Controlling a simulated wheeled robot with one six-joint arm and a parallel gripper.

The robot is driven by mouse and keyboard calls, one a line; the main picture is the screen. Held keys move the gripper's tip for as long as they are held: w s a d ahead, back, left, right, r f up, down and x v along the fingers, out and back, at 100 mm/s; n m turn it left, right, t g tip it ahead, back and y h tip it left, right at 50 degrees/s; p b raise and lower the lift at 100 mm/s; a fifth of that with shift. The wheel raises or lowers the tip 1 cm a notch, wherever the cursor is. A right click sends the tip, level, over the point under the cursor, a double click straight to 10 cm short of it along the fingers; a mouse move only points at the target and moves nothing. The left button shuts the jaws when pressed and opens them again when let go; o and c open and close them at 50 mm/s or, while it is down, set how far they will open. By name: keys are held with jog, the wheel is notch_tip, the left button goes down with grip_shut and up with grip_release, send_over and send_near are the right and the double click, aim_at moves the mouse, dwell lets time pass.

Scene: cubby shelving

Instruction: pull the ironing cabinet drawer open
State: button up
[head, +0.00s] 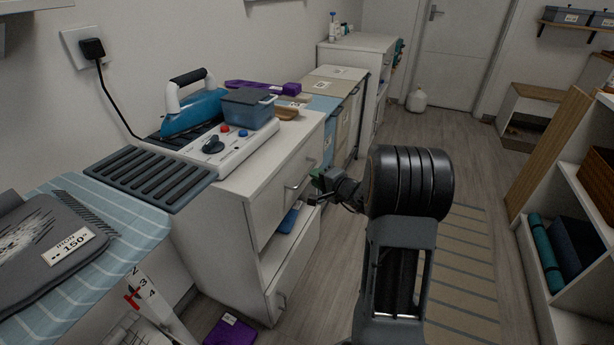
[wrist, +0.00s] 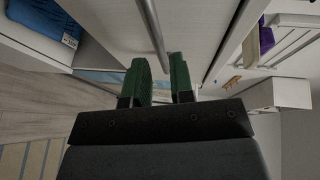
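The white ironing cabinet (head: 215,235) stands left of centre in the head view. Its upper drawer (head: 272,195) looks flush with the front and carries a metal bar handle (head: 298,186). In the head view my gripper (head: 317,186) is just right of that handle. In the wrist view the green fingers of my gripper (wrist: 160,78) are apart, with a gap between them. The handle bar (wrist: 153,28) runs down toward this gap, its lower end appearing between the fingertips. I cannot tell whether either finger touches it.
Below the upper drawer is an open compartment with a blue item (head: 289,217), then a lower drawer (head: 292,274). A blue iron (head: 195,110) and a grey-blue box (head: 249,108) stand on top. Floor right of the cabinet is mostly clear.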

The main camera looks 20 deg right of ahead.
aim_at(307, 172)
jog(key=shift+x, duration=2.4)
grip_shut()
